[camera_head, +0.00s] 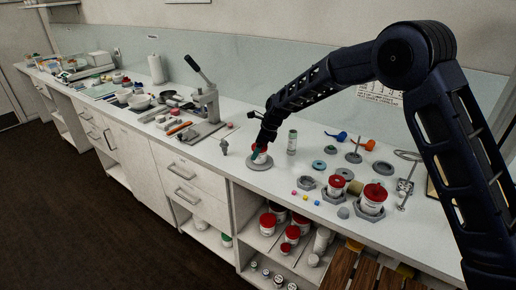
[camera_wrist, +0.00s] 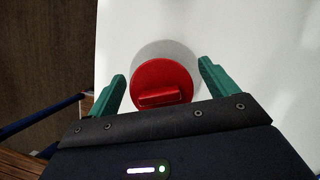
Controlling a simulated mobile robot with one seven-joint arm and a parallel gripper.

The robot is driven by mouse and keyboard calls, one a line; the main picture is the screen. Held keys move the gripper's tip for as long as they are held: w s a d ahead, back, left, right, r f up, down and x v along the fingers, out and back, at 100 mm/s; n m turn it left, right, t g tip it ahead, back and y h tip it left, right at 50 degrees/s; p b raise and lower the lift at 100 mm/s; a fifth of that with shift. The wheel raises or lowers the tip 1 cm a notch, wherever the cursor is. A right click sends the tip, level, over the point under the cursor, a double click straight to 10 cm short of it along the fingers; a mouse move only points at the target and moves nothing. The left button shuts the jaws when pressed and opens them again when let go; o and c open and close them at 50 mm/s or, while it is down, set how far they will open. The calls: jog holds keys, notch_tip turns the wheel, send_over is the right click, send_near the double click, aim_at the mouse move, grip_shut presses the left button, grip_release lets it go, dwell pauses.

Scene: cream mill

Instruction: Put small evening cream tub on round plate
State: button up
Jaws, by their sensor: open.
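A small white tub with a red lid (camera_head: 261,157) stands upright on the round grey plate (camera_head: 250,165) on the counter. Its label is too small to read. In the wrist view its red lid (camera_wrist: 160,80) lies between the two green fingers, and the pale round plate (camera_wrist: 165,47) shows around its far side. My gripper (camera_wrist: 161,72) is open, with a gap visible on both sides of the lid. In the head view my gripper (camera_head: 264,143) is right above the tub and partly hides it.
A lever press (camera_head: 208,105) stands to the left. Red-lidded tubs sit in grey holders (camera_head: 371,209) further right, and more stand on the shelf below. The counter's front edge is near the plate.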

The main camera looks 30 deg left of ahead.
jog(key=v, duration=1.2)
jog(key=shift+r, duration=0.15)
